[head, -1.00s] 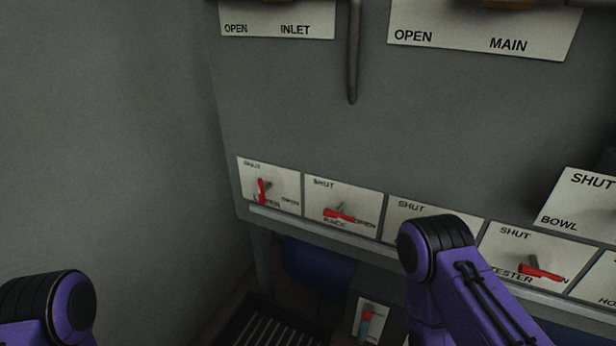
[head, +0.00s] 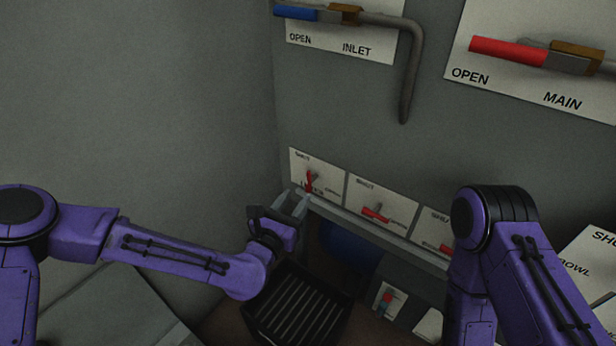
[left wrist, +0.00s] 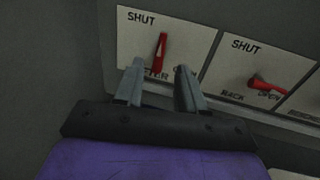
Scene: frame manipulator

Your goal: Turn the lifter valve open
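The lifter valve's red handle (head: 309,182) is on the leftmost small white plate of the lower row. It also shows in the left wrist view (left wrist: 160,52), roughly upright in the picture, below and right of the word SHUT. The plate's lower label is partly covered by a fingertip there. My left gripper (head: 293,204) is just in front of and below this plate. In the left wrist view, its two grey fingers (left wrist: 159,78) are apart with nothing between them, and the handle is beyond the tips. My right gripper is out of view; only part of the right arm shows.
The rack valve's red handle (head: 376,213) is on the plate to the right, pointing toward OPEN. A rail (head: 375,238) runs below the plates. A black slatted grate (head: 297,306) lies below. The inlet (head: 297,13) and main (head: 507,51) handles are higher up. A bare wall is left.

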